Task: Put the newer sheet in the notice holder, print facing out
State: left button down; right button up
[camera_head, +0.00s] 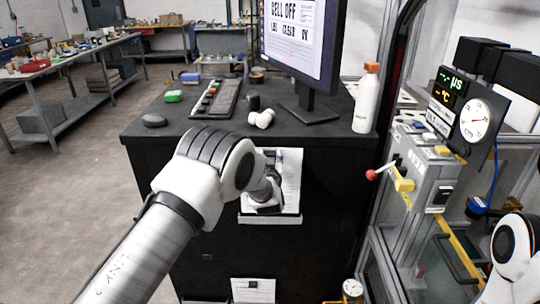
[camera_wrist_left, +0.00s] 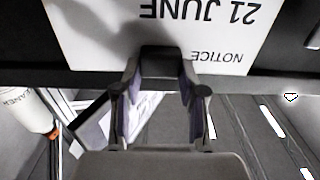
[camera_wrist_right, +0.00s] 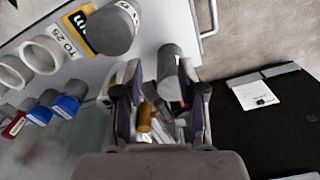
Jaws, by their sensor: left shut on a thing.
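My left gripper (camera_head: 264,196) is in front of the black cabinet, at a white sheet (camera_head: 291,170) above a pale ledge that looks like the notice holder (camera_head: 272,219). In the left wrist view the sheet (camera_wrist_left: 205,40) reads "NOTICE" and "21 JUNE", upside down, with its print towards that camera. The left gripper (camera_wrist_left: 165,82) is shut at the sheet's edge, with a dark block between its fingertips. The arm hides part of the sheet, and I cannot tell whether the sheet sits in the holder. My right gripper (camera_wrist_right: 158,90) is open, with nothing visible between its fingers.
Another sheet (camera_head: 253,290) with a dark block on it is low on the cabinet; a similar one (camera_wrist_right: 258,94) shows in the right wrist view. A monitor (camera_head: 300,40), keyboard (camera_head: 213,98) and white bottle (camera_head: 366,100) stand on the cabinet top. A control box (camera_head: 425,170) is at right.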

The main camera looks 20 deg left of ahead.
pick_arm(q)
jog(key=shift+s, duration=0.1)
pick_arm(e)
jog(key=shift+s+f, duration=0.1)
jog(key=shift+f, duration=0.3)
dwell(0.8)
pick_arm(q)
jog(key=shift+b, duration=0.45)
pick_arm(e)
jog(key=shift+f, duration=0.2)
jog(key=shift+f, duration=0.2)
pick_arm(q)
jog(key=shift+f+b, duration=1.95)
jog(key=shift+f, duration=0.2)
pick_arm(e)
jog(key=shift+f, duration=1.75)
pick_arm(q)
jog(key=c, duration=0.6)
grip_release()
jog(key=shift+r, duration=0.1)
